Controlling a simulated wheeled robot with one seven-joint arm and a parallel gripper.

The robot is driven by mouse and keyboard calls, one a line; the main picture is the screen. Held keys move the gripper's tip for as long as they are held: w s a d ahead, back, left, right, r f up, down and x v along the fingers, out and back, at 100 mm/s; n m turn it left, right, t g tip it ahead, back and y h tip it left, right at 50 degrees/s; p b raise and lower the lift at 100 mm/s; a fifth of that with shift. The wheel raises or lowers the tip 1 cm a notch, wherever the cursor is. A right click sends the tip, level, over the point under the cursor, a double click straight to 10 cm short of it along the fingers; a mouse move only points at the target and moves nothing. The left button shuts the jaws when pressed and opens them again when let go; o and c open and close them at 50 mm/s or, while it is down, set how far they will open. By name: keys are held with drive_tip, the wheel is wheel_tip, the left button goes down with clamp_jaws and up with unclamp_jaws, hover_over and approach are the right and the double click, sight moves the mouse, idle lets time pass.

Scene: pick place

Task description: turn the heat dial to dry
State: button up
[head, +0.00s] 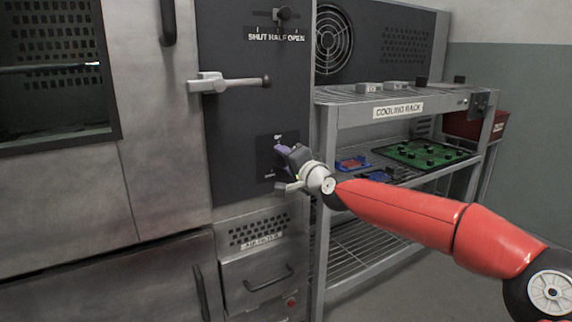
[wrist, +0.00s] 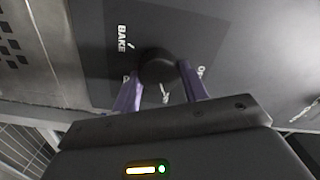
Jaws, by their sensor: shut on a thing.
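The heat dial (wrist: 158,62) is a dark round knob on a black plate (wrist: 100,45). The plate also shows in the head view (head: 264,165), on the dark control panel, with the dial hidden by my gripper. My gripper (head: 280,150) is at the plate, its purple fingers (wrist: 158,72) on either side of the dial and shut on it. In the wrist view the word BAKE (wrist: 124,38) stands beside the dial; other labels are partly hidden by the fingers. A small white mark (wrist: 165,93) shows below the knob. The dial's setting cannot be read.
A lever handle (head: 230,84) and a SHUT-HALF-OPEN slider (head: 282,14) are above on the panel. A vent (head: 258,231) and drawer (head: 262,280) are below. The cooling rack (head: 375,98) stands close on the right, holding a green tray (head: 428,154).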

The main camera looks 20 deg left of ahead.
drive_tip(key=shift+m, duration=0.4)
drive_tip(key=o, duration=0.9)
drive_tip(key=shift+o, duration=0.2)
drive_tip(key=shift+d, duration=0.15)
drive_tip(key=b+v, duration=0.1)
drive_tip(key=v, duration=0.6)
drive_tip(key=shift+s+d+b, duration=0.15)
drive_tip(key=shift+s+b, duration=0.1)
drive_tip(key=shift+b, duration=0.05)
